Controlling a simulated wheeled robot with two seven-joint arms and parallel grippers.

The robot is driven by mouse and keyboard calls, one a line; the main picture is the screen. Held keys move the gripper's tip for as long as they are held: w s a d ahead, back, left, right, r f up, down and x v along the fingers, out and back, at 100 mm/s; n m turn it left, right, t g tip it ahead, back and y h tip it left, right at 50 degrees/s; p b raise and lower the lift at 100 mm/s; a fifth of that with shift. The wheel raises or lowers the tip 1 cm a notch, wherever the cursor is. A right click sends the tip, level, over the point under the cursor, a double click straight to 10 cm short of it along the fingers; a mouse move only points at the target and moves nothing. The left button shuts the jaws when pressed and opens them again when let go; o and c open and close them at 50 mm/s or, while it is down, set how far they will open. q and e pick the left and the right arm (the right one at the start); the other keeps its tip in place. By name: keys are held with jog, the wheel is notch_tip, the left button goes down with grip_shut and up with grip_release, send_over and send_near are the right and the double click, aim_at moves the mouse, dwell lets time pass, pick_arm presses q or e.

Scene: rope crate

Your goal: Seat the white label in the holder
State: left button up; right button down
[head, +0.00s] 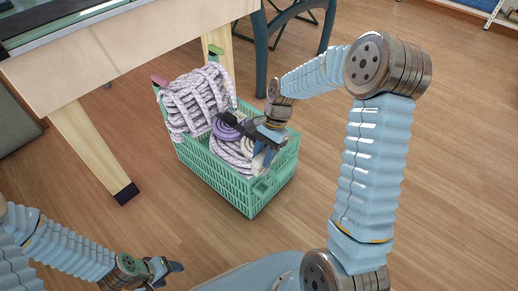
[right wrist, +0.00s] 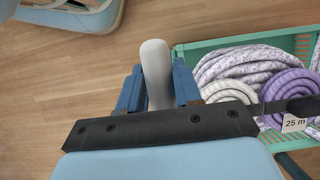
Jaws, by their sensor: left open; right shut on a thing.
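My right gripper (head: 264,158) is over the right end of the green crate (head: 222,181), fingers pointing down. In the right wrist view its blue fingers (right wrist: 158,88) are shut on a smooth white, round-ended piece, which looks like the white label (right wrist: 155,62). It shows over bare floor beside the crate; whether it touches the crate I cannot tell. I cannot make out the holder for certain. A small white tag marked "25 m" (right wrist: 293,123) lies by a purple rope coil (right wrist: 287,88). My left gripper (head: 168,268) is open and empty, low at the left.
A bundle of pale speckled rope (head: 196,100) fills the crate's left part, and coils lie in its right part. A pale wooden table (head: 115,45) stands behind at left, its leg (head: 95,152) beside the crate. The wooden floor right of the crate is clear.

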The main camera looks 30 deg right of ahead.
aim_at(262, 172)
jog(key=shift+s+a+r, duration=0.1)
jog(key=shift+a, duration=0.1)
notch_tip(262, 172, down, 3)
jog(key=shift+f+b, duration=0.2)
jog(key=shift+b, duration=0.6)
jog(key=shift+f+b, duration=0.5)
jog(key=shift+f, duration=0.4)
jog(key=shift+f, duration=0.1)
jog(key=shift+f+b, duration=0.85)
jog(key=shift+f, duration=0.7)
jog(key=shift+f+b, duration=0.8)
jog(key=shift+f, duration=0.5)
dwell(0.7)
jog(key=c, duration=0.7)
grip_release()
